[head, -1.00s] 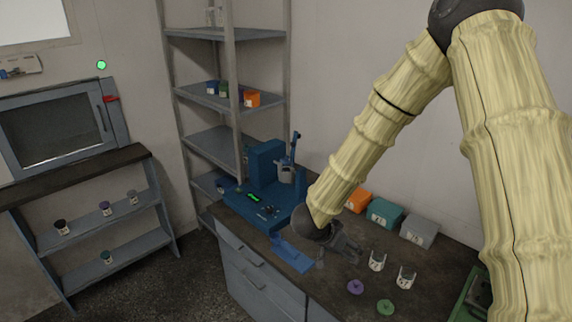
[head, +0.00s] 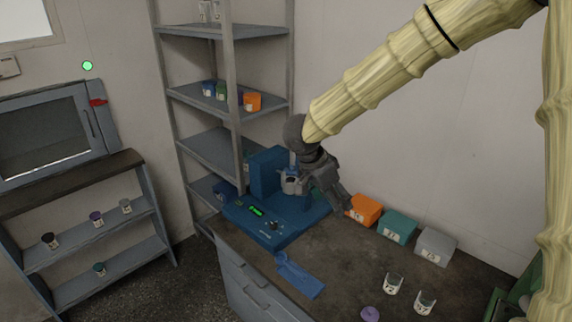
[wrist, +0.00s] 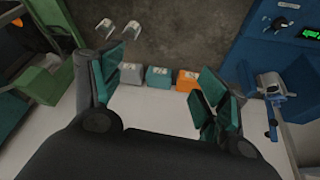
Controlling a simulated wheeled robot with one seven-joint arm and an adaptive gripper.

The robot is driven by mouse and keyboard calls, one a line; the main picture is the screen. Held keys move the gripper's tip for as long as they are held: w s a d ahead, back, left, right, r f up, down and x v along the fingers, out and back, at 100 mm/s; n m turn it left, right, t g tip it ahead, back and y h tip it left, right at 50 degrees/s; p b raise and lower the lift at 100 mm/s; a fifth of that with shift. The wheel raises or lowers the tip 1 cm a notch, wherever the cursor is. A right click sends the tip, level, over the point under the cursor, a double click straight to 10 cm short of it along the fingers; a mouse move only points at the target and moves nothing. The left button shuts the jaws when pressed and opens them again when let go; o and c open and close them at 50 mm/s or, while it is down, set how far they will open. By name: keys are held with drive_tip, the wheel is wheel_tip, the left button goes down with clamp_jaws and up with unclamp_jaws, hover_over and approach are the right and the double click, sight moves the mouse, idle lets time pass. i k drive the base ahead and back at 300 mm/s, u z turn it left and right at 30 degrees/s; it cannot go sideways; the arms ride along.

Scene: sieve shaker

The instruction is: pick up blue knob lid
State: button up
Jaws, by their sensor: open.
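I cannot make out a blue lid with a knob for sure in either view. A round purple lid (head: 370,313) lies flat at the bottom edge of the head view. The blue shaker machine (head: 262,228) stands on the bench and holds a pale cup-like part (head: 292,184) on its upright. My gripper (head: 340,200) is beside this upright, above the bench, and hides part of the machine. In the wrist view my gripper (wrist: 163,80) has its teal-padded fingers wide apart with nothing between them. The machine (wrist: 270,52) is at the right there.
An orange box (head: 364,209), a teal box (head: 397,225) and a grey box (head: 435,246) line the wall. Two small white cups (head: 393,284) (head: 425,302) stand in front. A blue flat piece (head: 298,276) lies at the bench's front edge. Metal shelves (head: 213,95) rise behind.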

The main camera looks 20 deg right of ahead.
sight(290, 170)
drive_tip(key=i, duration=1.55)
